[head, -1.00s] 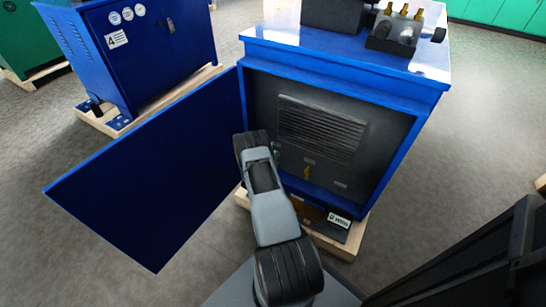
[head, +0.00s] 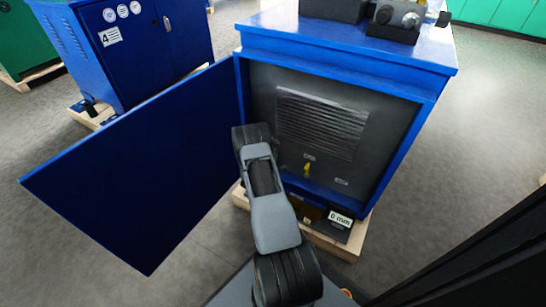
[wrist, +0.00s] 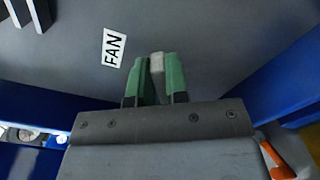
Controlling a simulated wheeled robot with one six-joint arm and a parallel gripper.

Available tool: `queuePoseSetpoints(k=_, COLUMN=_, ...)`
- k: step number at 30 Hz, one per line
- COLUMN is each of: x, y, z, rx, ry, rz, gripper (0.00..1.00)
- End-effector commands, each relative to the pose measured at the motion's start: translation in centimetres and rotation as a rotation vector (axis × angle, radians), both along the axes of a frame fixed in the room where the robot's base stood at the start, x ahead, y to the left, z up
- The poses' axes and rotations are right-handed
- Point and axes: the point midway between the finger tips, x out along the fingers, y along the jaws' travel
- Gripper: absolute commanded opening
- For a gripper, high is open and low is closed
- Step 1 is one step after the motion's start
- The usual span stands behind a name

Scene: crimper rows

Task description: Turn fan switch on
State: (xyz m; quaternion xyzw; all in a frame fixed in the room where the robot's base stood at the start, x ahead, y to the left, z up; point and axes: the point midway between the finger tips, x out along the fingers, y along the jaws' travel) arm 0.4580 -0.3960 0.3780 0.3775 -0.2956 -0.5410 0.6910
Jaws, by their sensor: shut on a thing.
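In the wrist view my gripper (wrist: 157,64) has its two green fingers closed around a small light grey piece (wrist: 156,72), which looks like the fan switch's lever. It sits against the dark grey panel beside a white label reading FAN (wrist: 114,48). Which way the lever is set cannot be told. In the head view my arm hides the gripper and the fan switch, inside the open blue cabinet (head: 350,68). A yellow lever (head: 307,169) shows on the panel under a small label, to the right of my arm.
The cabinet's blue door (head: 135,165) stands wide open on the left. A louvred vent (head: 320,122) is on the back panel. A plate reading 0 mm (head: 340,219) is at the cabinet's foot. Another blue cabinet (head: 150,45) stands behind to the left.

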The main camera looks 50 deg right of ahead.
Motion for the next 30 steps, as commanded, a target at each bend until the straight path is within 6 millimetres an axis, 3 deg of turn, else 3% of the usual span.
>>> queuePoseSetpoints(k=15, x=-0.18, y=-0.05, z=-0.81, rx=0.101, ry=-0.408, rz=0.0, gripper=0.0)
queuePoseSetpoints(k=30, x=-0.18, y=-0.05, z=-0.85, rx=0.14, ry=-0.563, rz=0.0, gripper=0.0)
